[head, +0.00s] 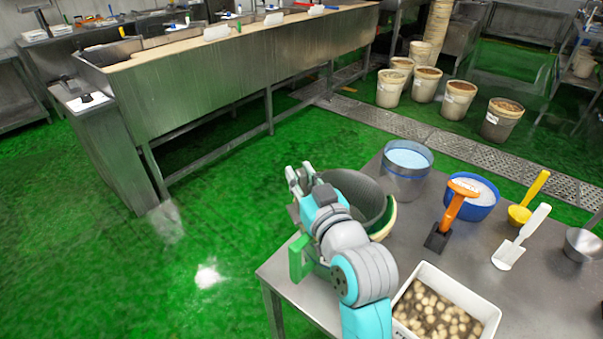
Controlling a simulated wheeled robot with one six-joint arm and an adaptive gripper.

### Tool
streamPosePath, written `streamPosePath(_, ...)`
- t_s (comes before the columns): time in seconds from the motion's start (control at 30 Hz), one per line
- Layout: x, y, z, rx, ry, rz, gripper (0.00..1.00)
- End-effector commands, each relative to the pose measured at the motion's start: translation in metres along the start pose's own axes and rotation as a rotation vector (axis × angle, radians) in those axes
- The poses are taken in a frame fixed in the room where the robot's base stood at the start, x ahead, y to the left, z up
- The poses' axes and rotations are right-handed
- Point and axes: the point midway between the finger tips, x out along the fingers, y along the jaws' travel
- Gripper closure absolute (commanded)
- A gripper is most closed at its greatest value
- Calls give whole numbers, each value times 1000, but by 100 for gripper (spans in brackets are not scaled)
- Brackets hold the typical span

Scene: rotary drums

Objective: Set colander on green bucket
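A dark grey mesh colander (366,192) is at the near left end of the metal table, tilted, with its open side facing up and left. Directly below and behind it shows a pale and green curved rim (388,224), which looks like the green bucket. Most of the bucket is hidden by my arm and the colander. My gripper (300,178) is at the colander's left side, with its two grey fingertips a little apart. I cannot tell whether the colander's rim is between them. A green upright piece (298,260) shows left of my arm; I cannot tell what it belongs to.
On the metal table (525,285) stand a grey container with light blue contents (408,160), a blue bowl (472,200), an orange-handled scraper (452,215), a white scoop (521,238), a yellow scoop (527,203) and a white tray (445,305). Green floor lies left.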

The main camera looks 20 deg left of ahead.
Motion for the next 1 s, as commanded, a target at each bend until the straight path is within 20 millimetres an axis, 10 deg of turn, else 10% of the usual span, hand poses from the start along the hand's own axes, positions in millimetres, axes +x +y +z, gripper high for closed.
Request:
streamPosePath(0.47, -6, 0, 0, 1, -1, 0, 51)
streamPosePath(1.0, -99, 1, 1, 1, -1, 2, 51)
